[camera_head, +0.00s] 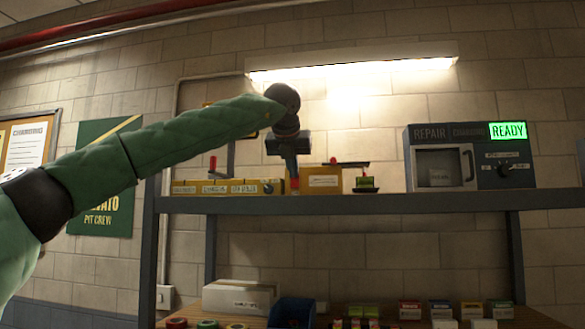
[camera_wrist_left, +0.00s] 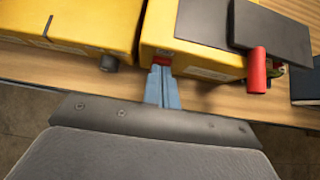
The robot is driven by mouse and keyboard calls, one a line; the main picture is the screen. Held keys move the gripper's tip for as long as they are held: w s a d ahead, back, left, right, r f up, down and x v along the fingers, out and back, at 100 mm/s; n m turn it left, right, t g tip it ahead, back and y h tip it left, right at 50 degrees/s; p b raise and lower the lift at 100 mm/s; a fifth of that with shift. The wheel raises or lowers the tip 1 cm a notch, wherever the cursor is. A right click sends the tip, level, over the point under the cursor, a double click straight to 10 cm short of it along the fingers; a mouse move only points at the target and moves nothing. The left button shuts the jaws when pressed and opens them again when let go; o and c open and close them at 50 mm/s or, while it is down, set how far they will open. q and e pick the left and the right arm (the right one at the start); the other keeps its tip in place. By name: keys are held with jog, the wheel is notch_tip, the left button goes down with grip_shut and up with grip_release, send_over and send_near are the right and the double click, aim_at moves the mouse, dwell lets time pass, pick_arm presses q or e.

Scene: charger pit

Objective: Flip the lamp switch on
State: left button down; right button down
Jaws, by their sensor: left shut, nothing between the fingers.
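The wall lamp (camera_head: 350,62) is a long strip above the shelf, and it is lit. My left gripper (camera_head: 292,178) points down at the shelf front in the head view. In the left wrist view its blue fingers (camera_wrist_left: 162,85) are shut with nothing between them. Their tips are at the front of a yellow box (camera_wrist_left: 205,60), beside a small red part (camera_wrist_left: 160,62); whether they touch it I cannot tell. The same box (camera_head: 322,181) shows in the head view. I cannot tell which part is the lamp switch. My right gripper is out of view.
Another yellow box (camera_head: 228,187) stands left on the shelf (camera_head: 400,203). A red handle (camera_wrist_left: 257,70) stands out right of my fingers. A grey repair unit (camera_head: 470,157) with a green READY sign is at right. Bins and small boxes fill the bench below.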

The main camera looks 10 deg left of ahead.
pick_arm(q)
jog(key=shift+a, duration=0.1)
jog(key=shift+r+p, duration=0.3)
jog(key=shift+r, duration=0.5)
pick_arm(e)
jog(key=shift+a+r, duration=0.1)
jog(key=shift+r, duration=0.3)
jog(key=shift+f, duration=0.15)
